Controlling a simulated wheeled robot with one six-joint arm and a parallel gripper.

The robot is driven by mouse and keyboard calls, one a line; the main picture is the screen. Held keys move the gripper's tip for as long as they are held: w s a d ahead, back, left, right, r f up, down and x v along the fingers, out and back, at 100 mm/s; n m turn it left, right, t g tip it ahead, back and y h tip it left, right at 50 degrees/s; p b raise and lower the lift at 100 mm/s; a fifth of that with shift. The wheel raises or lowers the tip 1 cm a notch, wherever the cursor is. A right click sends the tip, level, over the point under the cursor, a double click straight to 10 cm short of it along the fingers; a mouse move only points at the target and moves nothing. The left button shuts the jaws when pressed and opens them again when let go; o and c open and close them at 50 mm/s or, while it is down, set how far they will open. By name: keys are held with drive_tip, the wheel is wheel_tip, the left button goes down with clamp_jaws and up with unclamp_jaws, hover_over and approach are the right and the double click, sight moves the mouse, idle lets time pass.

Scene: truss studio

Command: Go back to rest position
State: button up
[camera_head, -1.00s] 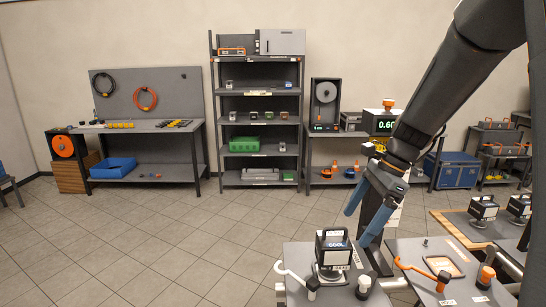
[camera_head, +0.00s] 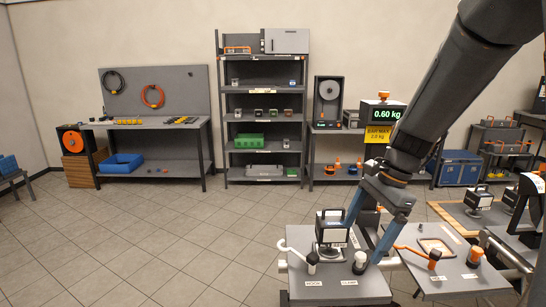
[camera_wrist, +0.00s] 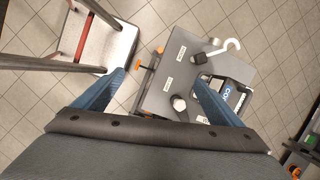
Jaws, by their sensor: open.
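My gripper (camera_head: 364,242) hangs at the end of my dark arm in the head view, with its two blue fingers apart and pointing down. Nothing is between the fingers. It appears at the right side of a black handled device (camera_head: 331,229) that stands upright on a grey station table (camera_head: 345,291). In the wrist view my gripper (camera_wrist: 159,77) is open, and its right finger overlaps the device (camera_wrist: 236,92) in the picture. Whether they touch cannot be told.
A white hook (camera_head: 297,255) and a clamp knob (camera_head: 360,262) flank the device. A second station (camera_head: 455,276) with orange-handled parts stands to the right. A workbench (camera_head: 155,127), shelf rack (camera_head: 263,172) and scale (camera_head: 383,113) line the wall.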

drive_tip(key=s+a+f+n+t+h+b, duration=0.1)
drive_tip(key=s+a+f+n+h+b, duration=0.1)
drive_tip(key=s+f+n+b, duration=0.6)
wheel_tip(320, 180, down, 6)
drive_tip(key=s+n+h, duration=0.1)
drive_tip(key=s+n, duration=0.1)
drive_tip(key=n, duration=0.5)
drive_tip(key=shift+s+a+f, duration=0.2)
drive_tip(key=shift+s+a, duration=0.1)
drive_tip(key=shift+a, duration=0.05)
